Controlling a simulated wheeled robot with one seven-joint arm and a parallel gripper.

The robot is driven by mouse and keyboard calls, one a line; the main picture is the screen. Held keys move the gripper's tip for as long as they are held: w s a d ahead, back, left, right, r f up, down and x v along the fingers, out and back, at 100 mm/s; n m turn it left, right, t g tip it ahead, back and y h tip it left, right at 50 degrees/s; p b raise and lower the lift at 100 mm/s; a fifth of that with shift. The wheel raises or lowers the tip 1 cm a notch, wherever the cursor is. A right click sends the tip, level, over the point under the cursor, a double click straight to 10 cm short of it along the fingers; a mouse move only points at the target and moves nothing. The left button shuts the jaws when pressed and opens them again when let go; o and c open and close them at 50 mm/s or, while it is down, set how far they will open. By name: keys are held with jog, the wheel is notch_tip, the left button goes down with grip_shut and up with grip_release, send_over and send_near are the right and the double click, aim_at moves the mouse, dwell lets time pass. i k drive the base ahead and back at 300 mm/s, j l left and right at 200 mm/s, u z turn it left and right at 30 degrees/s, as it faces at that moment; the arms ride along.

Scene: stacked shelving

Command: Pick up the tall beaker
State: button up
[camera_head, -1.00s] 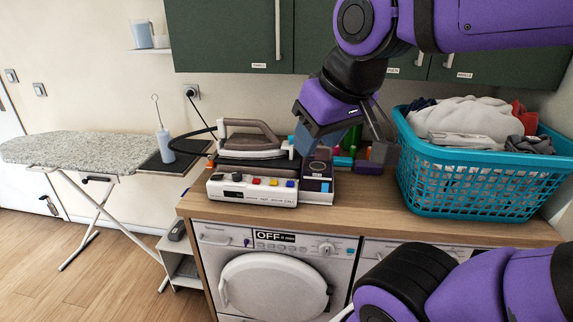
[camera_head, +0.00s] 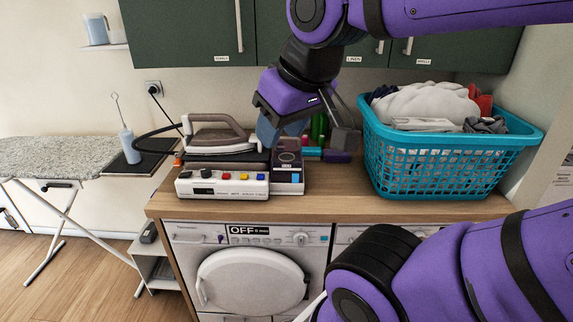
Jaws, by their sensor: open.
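I cannot tell for certain which thing is the tall beaker. A pale blue jug-like vessel (camera_head: 97,28) stands upright on a small wall shelf at the upper left. A pale blue, narrow container (camera_head: 128,146) with a thin wire stem rising from it stands on the dark end of the ironing board. My gripper (camera_head: 305,138) is open, pointing down over the back of the wooden counter, far to the right of both vessels. Its fingers partly hide small coloured items behind them, and I see nothing held between them.
An iron (camera_head: 215,136) and a white device with coloured buttons (camera_head: 222,185) sit on the counter (camera_head: 345,203), with a dark box (camera_head: 287,172) beside them. A teal laundry basket (camera_head: 440,165) fills the right. Green cabinets (camera_head: 185,30) hang above; a washing machine (camera_head: 250,270) stands below.

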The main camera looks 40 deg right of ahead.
aim_at(127, 135)
jog(key=i+j+z, duration=0.25)
jog(key=i+j, duration=0.25)
jog(key=i+j+z, duration=0.15)
jog(key=j, duration=0.3)
jog(key=i+j+z, duration=0.1)
jog(key=i+j, duration=0.2)
jog(key=i+j+z, duration=0.15)
jog(key=j, duration=0.3)
jog(key=i+j+z, duration=0.1)
jog(key=i+j, duration=0.15)
jog(key=j, duration=0.15)
jog(key=i+j+z, duration=0.15)
jog(key=j, duration=0.25)
